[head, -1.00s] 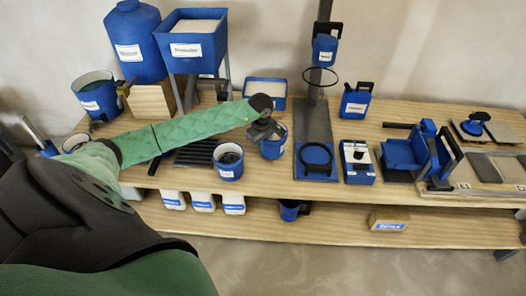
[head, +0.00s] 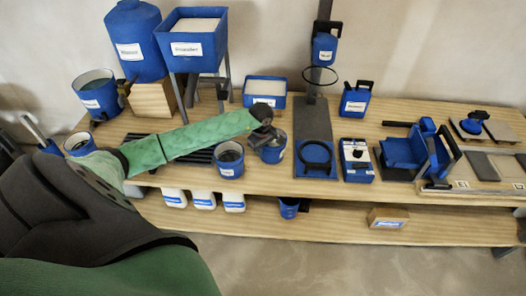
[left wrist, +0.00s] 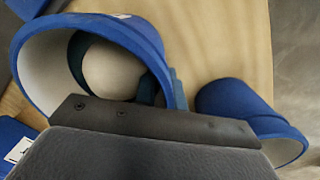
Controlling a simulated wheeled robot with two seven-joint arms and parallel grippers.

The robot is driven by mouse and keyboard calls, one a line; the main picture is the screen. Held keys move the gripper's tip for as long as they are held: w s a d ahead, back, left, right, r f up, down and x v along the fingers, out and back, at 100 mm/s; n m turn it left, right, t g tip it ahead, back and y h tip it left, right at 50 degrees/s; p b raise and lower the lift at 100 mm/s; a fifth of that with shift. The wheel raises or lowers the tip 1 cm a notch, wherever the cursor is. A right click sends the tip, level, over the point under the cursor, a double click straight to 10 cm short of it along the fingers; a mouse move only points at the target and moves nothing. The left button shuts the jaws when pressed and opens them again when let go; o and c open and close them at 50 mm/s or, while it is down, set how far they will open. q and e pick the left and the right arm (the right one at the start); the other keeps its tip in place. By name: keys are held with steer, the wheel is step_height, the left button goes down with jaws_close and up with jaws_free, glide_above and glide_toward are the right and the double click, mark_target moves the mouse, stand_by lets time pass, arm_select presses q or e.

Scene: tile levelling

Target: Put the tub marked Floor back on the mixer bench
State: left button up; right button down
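A blue tub with a white label (head: 273,153) is near the bench's front edge, left of the upright stand. Its label is too small to read. My left gripper (head: 266,136) is at its rim and appears shut on it; the fingertips are largely hidden. In the left wrist view, a blue tub with a pale inside (left wrist: 95,30) is right against the dark gripper body (left wrist: 150,120). I cannot tell whether the tub touches the bench (head: 262,183). My right gripper is not in view.
Another blue tub (head: 229,167) stands just left of the gripper. A blue stand base (head: 316,172) is just right. White containers (head: 203,200), a blue cup (head: 288,209) and a cardboard box (head: 388,219) are on the lower shelf. A blue bin (head: 265,92) stands behind.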

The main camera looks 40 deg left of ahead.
arm_select(q)
steer(key=shift+o, duration=0.8)
